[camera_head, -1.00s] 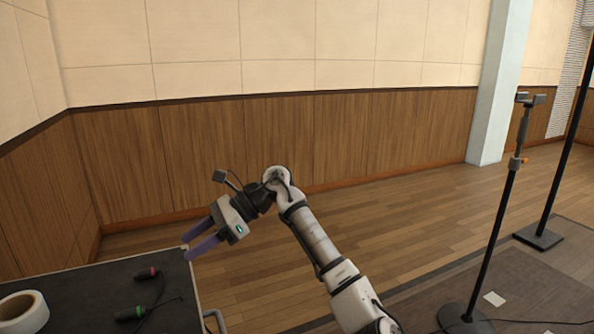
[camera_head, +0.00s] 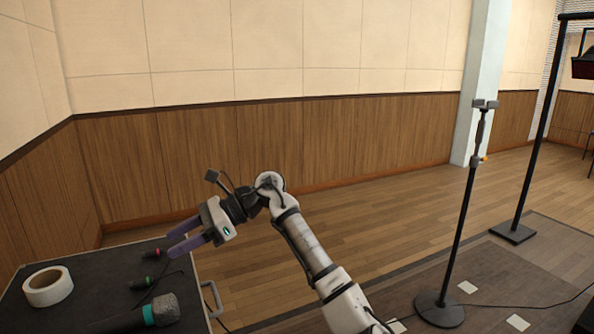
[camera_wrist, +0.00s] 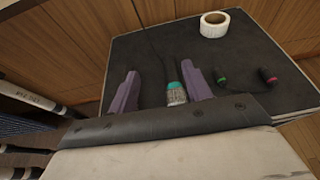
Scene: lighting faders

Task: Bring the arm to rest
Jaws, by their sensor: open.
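My gripper (camera_head: 180,238) is open, its two purple fingers apart, with nothing seen held between them. In the head view it hangs in the air over the right back part of a dark-topped case (camera_head: 95,270). My white arm bends at the elbow and reaches left to it. In the wrist view the fingers (camera_wrist: 158,88) point toward the case top, and a microphone with a teal band (camera_wrist: 176,93) shows between them, lying on the case below. The same microphone (camera_head: 150,314) lies at the front of the case in the head view.
A white tape roll (camera_head: 48,286) and two small connectors, green (camera_head: 139,284) and pink (camera_head: 151,253), lie on the case with cables. A metal handle (camera_head: 213,300) juts from its right side. A microphone stand (camera_head: 463,210) and a taller black stand (camera_head: 536,140) stand right.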

